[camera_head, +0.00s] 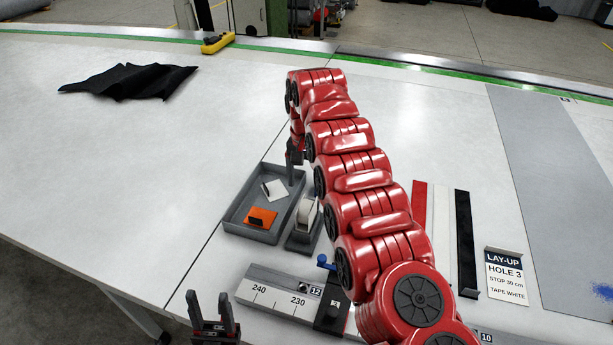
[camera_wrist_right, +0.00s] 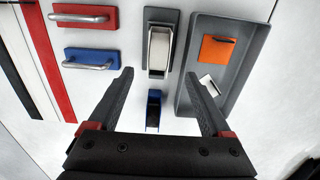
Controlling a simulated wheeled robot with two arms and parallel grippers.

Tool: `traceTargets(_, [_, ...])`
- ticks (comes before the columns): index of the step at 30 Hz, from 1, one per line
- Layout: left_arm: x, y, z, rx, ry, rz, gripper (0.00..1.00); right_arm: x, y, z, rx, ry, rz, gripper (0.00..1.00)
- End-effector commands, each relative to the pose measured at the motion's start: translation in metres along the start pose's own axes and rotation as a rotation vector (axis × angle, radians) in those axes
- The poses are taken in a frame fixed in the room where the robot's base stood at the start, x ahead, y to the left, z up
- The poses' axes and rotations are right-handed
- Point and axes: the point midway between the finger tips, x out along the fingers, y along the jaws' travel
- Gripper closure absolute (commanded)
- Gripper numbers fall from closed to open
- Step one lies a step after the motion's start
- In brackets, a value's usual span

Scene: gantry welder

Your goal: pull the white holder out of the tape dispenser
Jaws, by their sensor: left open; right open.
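The grey tape dispenser (camera_head: 301,238) stands right of the grey tray, partly behind my right arm. The white holder (camera_wrist_right: 160,48) sits in the dispenser's slot in the right wrist view; its white part (camera_head: 307,213) also shows in the head view. My right gripper (camera_wrist_right: 158,82) is open and empty, pointing down above the table. In the wrist view the dispenser lies beyond the gap between its fingers, apart from them. In the head view this gripper (camera_head: 294,165) is near the tray's far right corner. My left gripper (camera_head: 214,312) is open and empty at the bottom.
The grey tray (camera_head: 232,222) holds an orange piece (camera_head: 260,217) and a white piece (camera_head: 274,189). Red (camera_wrist_right: 88,17) and blue (camera_wrist_right: 90,60) handled blocks and a small blue item (camera_wrist_right: 153,112) are nearby. A ruler bar (camera_head: 275,291) lies in front. The left table is mostly clear.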

Motion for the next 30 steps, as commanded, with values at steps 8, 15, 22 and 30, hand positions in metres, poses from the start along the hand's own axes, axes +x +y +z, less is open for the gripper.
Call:
traceTargets(8, [0.025, -0.001, -0.004, 0.0, 0.0, 0.0, 0.5, 0.049, 0.002, 0.001, 0.001, -0.005, 0.006, 0.18])
traceTargets(15, [0.027, -0.001, -0.005, 0.0, 0.0, 0.0, 0.5, 0.084, 0.002, -0.002, 0.002, 0.002, 0.003, 0.18])
traceTargets(22, [0.027, -0.001, -0.005, 0.0, 0.0, 0.0, 0.5, 0.092, 0.001, -0.001, 0.0, 0.001, 0.001, 0.18])
traceTargets(30, [0.027, -0.001, -0.005, 0.0, 0.0, 0.0, 0.5, 0.092, 0.001, -0.001, 0.001, 0.001, 0.001, 0.3])
